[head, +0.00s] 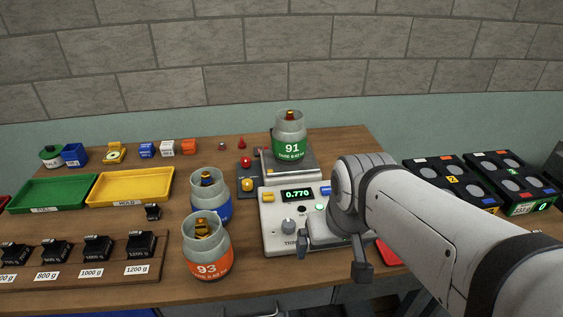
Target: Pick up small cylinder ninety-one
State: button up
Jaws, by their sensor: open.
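Small cylinder ninety-one (290,136) is a grey-green gas bottle with a green band marked 91 and a brass valve on top. It stands upright on the steel pan of the scale (292,167) at the back middle of the table. The scale's display reads 0.770. My gripper (333,263) is open and empty in front of the scale's control box (280,232), nearer to me and to the right of the cylinder. My arm covers the right part of the control box. The gripper is apart from the cylinder.
Cylinder 93 (207,263), with an orange band, and a blue-banded cylinder (221,209) stand left of the control box. A green tray (50,194), a yellow tray (131,186) and several black weights (97,247) lie further left. Black cases (449,183) are at the right.

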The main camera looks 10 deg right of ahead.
aim_at(290, 135)
jog(key=z, duration=1.4)
jog(key=k, duration=1.4)
jog(key=u, duration=1.25)
jog(key=i, duration=1.05)
jog(key=u, duration=0.05)
